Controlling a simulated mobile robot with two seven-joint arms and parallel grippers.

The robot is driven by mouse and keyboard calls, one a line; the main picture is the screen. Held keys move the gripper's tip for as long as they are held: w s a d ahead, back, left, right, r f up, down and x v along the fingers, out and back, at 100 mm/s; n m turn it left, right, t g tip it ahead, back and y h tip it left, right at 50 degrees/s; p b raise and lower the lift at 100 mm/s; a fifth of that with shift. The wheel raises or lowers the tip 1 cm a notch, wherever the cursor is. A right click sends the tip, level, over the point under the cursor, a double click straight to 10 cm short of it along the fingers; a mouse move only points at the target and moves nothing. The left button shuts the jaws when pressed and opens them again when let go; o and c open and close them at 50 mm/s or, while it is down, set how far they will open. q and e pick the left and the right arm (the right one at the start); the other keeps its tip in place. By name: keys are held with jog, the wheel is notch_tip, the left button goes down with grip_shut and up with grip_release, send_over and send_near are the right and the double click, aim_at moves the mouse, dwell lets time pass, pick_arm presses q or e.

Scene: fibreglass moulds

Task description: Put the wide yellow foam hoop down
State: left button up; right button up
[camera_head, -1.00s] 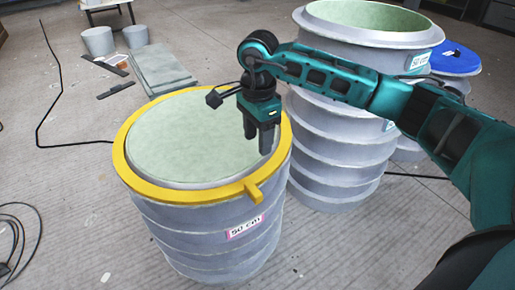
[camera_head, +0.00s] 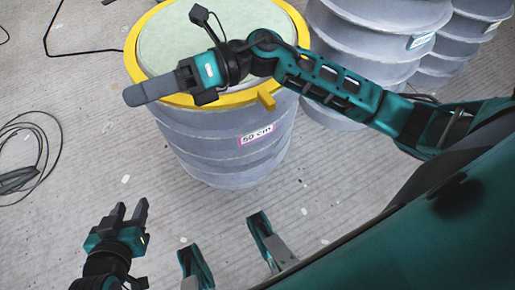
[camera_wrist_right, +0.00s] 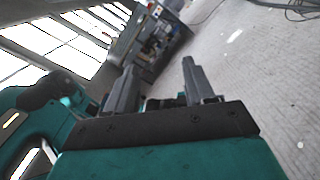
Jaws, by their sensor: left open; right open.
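The wide yellow foam hoop (camera_head: 240,98) lies around the rim of the grey ribbed mould (camera_head: 205,140) labelled 50 cm, in the head view. Its small tab sticks out at the front. The mould's pale green top shows inside the hoop. My right gripper (camera_head: 132,96) is above the hoop's front left part, pointing left, and hides some of it. The right wrist view shows this gripper (camera_wrist_right: 157,70) open with nothing between its fingers. My left gripper (camera_head: 132,207) is open and empty, low at the left, over the floor and apart from the hoop.
Taller stacked grey moulds (camera_head: 375,35) stand close behind the 50 cm mould on the right. A coiled black cable (camera_head: 30,155) lies on the floor at the left. The floor between the cable and the mould is mostly clear.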

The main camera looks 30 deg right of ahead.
jog(key=w+d+f+m+t+h, duration=0.3)
jog(key=m+t, duration=0.5)
jog(key=m, duration=0.6)
jog(key=w+d+f+m+t+h, duration=0.1)
jog(key=d+f+m+t+h, duration=0.3)
jog(key=m+t, duration=0.8)
jog(key=s+d+f+m+g+h, duration=0.4)
jog(key=s+f+m, duration=0.1)
jog(key=f+m, duration=0.2)
jog(key=s+d+f+m+g+h, duration=0.4)
jog(key=s+f+m+g, duration=0.1)
jog(key=f+m, duration=0.3)
jog(key=shift+f+m+g, duration=0.3)
jog(key=shift+m, duration=0.3)
jog(key=shift+s, duration=0.1)
pick_arm(q)
jog(key=s+a+r+p, duration=0.1)
jog(key=a+r+p, duration=0.2)
jog(key=r+p, duration=0.9)
jog(key=p, duration=0.5)
jog(key=shift+s+y, duration=0.3)
jog(key=shift+y, duration=0.1)
pick_arm(e)
jog(key=s+d+r+h, duration=0.1)
jog(key=d+r, duration=0.2)
jog(key=r, duration=0.9)
jog(key=shift+s, duration=0.3)
